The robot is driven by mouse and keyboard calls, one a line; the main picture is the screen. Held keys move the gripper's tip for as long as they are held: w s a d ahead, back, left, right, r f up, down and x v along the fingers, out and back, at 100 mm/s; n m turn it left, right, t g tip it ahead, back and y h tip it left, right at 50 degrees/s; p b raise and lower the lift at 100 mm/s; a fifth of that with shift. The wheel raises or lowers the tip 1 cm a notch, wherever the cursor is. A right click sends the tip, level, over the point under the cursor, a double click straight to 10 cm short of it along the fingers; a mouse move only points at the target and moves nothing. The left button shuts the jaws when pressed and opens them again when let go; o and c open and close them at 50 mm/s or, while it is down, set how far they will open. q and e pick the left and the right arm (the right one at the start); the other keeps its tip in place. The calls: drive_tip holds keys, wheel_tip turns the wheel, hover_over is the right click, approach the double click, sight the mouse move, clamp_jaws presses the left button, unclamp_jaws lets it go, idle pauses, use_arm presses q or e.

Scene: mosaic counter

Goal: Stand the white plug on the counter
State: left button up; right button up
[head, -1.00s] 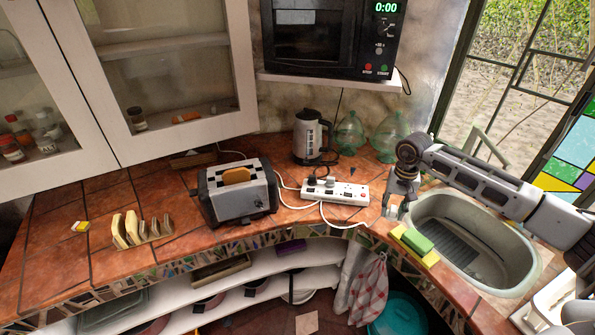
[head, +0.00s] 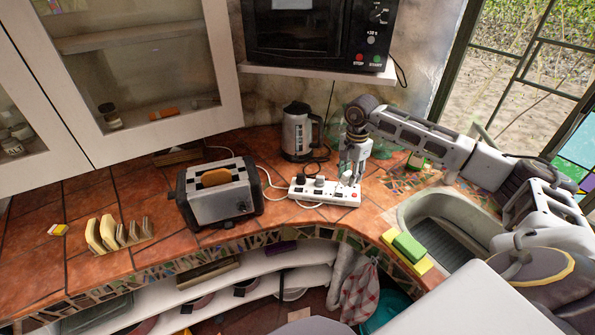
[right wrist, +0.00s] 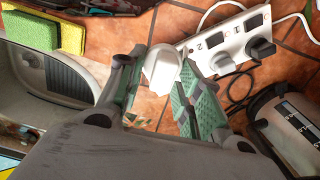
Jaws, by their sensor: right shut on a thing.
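The white plug (right wrist: 160,68) shows between the green-padded fingers of my right gripper (right wrist: 158,88) in the right wrist view. The gripper is shut on it. In the head view my right gripper (head: 350,176) points down at the right end of the white power strip (head: 325,193), which also shows in the right wrist view (right wrist: 228,42). The plug appears beside or over the strip's end; I cannot tell whether it touches the strip. The tiled counter (head: 285,222) lies below. My left gripper is not in view.
A toaster (head: 218,192) stands left of the strip and a kettle (head: 298,132) behind it. A green and yellow sponge (head: 408,248) lies by the sink (head: 440,225). White cords run around the strip. Bare tiles lie in front of the strip.

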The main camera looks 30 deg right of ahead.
drive_tip(key=shift+a+m, duration=0.1)
drive_tip(key=shift+m, duration=0.4)
drive_tip(key=shift+s+a+m, duration=0.1)
drive_tip(key=shift+a+m, duration=0.05)
drive_tip(key=shift+m, duration=2.15)
drive_tip(key=shift+w+f+t+b, duration=0.3)
drive_tip(key=shift+w+t+b, duration=0.2)
drive_tip(key=shift+w+b, duration=0.35)
drive_tip(key=shift+w+f+t+b, duration=0.3)
drive_tip(key=shift+w+t+b, duration=0.25)
drive_tip(key=shift+b, duration=0.55)
drive_tip(key=shift+w+f+t+b, duration=0.3)
drive_tip(key=shift+w+t+b, duration=0.15)
drive_tip(key=shift+w+b, duration=0.45)
drive_tip(key=shift+w+a+f+b, duration=0.1)
drive_tip(key=shift+w+b, duration=0.1)
drive_tip(key=shift+b, duration=0.25)
